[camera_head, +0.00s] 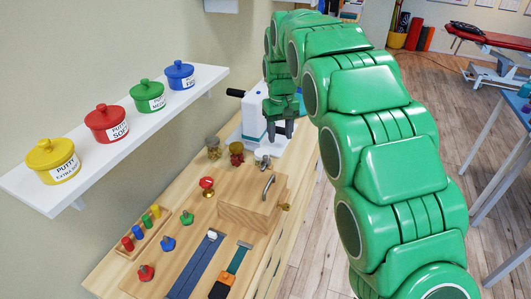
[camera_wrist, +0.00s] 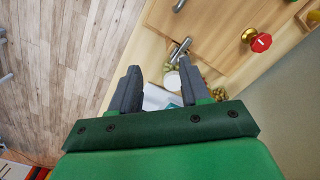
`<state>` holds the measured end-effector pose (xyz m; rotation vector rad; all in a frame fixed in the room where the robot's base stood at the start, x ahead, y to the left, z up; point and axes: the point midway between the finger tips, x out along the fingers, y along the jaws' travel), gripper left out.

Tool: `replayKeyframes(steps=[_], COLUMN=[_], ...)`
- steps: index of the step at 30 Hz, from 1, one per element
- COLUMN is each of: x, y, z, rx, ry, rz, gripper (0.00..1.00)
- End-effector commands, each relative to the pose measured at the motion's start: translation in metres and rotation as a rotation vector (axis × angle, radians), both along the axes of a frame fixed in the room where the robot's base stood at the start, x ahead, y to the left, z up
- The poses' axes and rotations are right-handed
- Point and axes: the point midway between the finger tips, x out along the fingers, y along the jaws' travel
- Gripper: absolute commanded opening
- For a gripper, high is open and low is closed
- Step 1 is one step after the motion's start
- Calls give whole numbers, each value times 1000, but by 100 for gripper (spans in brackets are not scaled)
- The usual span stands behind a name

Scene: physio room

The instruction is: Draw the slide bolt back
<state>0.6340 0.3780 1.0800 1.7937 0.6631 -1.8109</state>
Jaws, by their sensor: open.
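A small metal fitting that looks like the slide bolt (camera_head: 262,161) sits at the far edge of the wooden box on the bench. It also shows in the wrist view (camera_wrist: 180,50), just beyond my fingertips; its bolt position is too small to tell. The wooden box (camera_head: 238,212) carries a curved metal handle (camera_head: 268,187) on its top. My gripper (camera_head: 280,132) hangs above the bench beyond the box, in front of a white device. In the wrist view its two grey fingers (camera_wrist: 158,88) are apart with nothing held between them. They appear clear of the bolt.
Glass jars (camera_head: 213,148) and a red knob (camera_head: 206,183) stand left of the box. A peg rack (camera_head: 143,233) and blue straps (camera_head: 195,265) lie nearer. A wall shelf (camera_head: 92,168) with putty tubs overhangs the left.

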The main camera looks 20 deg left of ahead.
Motion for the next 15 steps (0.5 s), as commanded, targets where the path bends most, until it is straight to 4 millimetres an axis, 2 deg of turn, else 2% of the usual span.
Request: replayKeyframes(steps=[1, 6, 9, 15], x=[2, 6, 7, 6], y=[12, 40, 47, 49], z=[-6, -16, -19, -26], rx=[2, 11, 14, 13], ry=[1, -4, -6, -4], rz=[17, 57, 68, 71], gripper=[46, 46, 46, 46])
